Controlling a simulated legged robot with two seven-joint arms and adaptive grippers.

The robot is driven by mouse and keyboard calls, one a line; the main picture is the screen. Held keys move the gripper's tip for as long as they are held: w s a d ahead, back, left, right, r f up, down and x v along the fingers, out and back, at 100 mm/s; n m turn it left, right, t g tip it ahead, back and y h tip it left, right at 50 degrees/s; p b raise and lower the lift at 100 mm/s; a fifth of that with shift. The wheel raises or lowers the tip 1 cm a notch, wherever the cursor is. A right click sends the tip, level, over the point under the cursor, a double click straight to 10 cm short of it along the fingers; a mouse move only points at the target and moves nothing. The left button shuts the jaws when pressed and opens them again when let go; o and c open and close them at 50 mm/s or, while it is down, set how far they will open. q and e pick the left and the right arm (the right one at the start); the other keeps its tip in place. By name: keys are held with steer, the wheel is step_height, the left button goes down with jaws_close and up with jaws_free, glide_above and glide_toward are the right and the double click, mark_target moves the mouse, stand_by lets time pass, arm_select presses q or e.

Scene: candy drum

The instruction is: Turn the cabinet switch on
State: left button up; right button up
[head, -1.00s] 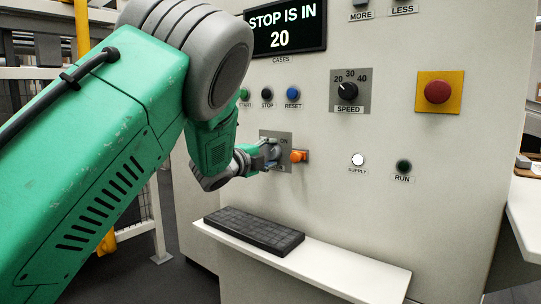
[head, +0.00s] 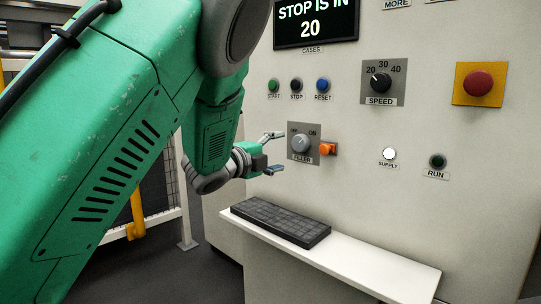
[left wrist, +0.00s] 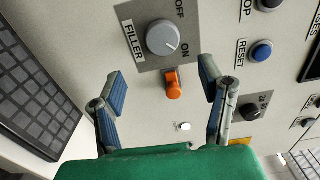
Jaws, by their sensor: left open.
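The cabinet switch is a round grey knob (head: 300,143) on a grey FILLER plate (head: 291,153), marked OFF and ON. In the left wrist view the knob (left wrist: 163,38) shows whole, and its pointer line is toward ON. An orange piece (head: 327,149) sticks out beside the plate; it also shows in the left wrist view (left wrist: 173,86). My left gripper (head: 276,152) is open and empty, just left of the switch in the head view and apart from it. In the left wrist view its two blue-padded fingers (left wrist: 161,82) are spread wide. My right gripper is not in view.
START, STOP and RESET buttons (head: 322,86) sit above the switch. A SPEED dial (head: 380,83) and a red stop button (head: 478,84) are to the right. The SUPPLY lamp (head: 389,154) is white; RUN (head: 437,161) is dark green. A keyboard (head: 280,222) lies on the shelf below.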

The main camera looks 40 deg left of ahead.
arm_select(q)
steer(key=shift+s+a+f, duration=0.1)
steer(key=shift+s+a, duration=0.05)
steer(key=shift+s, duration=1.35)
